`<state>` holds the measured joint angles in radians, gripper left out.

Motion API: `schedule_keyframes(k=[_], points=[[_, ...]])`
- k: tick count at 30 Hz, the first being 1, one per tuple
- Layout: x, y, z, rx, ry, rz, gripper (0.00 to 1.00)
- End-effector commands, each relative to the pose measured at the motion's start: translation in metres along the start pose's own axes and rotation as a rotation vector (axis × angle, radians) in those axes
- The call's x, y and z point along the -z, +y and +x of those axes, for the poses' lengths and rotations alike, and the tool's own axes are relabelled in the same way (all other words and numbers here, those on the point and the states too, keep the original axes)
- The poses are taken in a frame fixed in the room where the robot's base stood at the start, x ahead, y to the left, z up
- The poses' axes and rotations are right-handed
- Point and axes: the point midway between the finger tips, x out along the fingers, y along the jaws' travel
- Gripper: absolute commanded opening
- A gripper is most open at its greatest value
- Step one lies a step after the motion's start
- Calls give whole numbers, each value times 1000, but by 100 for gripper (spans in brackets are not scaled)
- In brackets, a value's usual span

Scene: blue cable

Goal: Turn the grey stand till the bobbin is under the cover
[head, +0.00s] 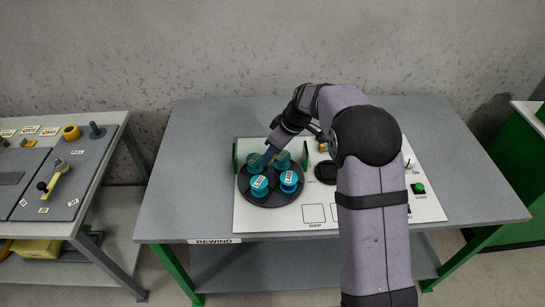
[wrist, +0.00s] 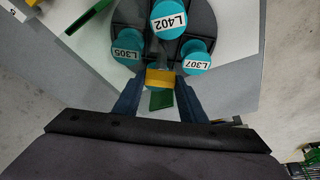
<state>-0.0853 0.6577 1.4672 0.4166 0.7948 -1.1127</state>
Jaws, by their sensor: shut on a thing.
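The grey stand (head: 270,201) is a dark round turntable on a white panel, bearing several teal bobbins. My gripper (head: 266,157) reaches down at the back of the stand. In the wrist view my gripper (wrist: 161,82) has its fingers shut on a yellow block (wrist: 160,77) at the stand's near edge. A green piece (wrist: 161,100) lies beneath. I cannot clearly pick out the cover.
Green upright plates (head: 235,157) and (head: 305,156) flank the stand. A dark disc (head: 326,172) and a green button (head: 418,188) sit to its right on the white panel (head: 280,221). The grey table (head: 190,165) is clear at left. Another bench (head: 75,180) stands further left.

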Motion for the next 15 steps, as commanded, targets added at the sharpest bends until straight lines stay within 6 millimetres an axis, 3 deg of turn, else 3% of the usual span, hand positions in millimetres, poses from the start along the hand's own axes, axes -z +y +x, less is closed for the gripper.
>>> schedule_keyframes(k=[15], points=[[0,3,0,97,-1,-240,0]])
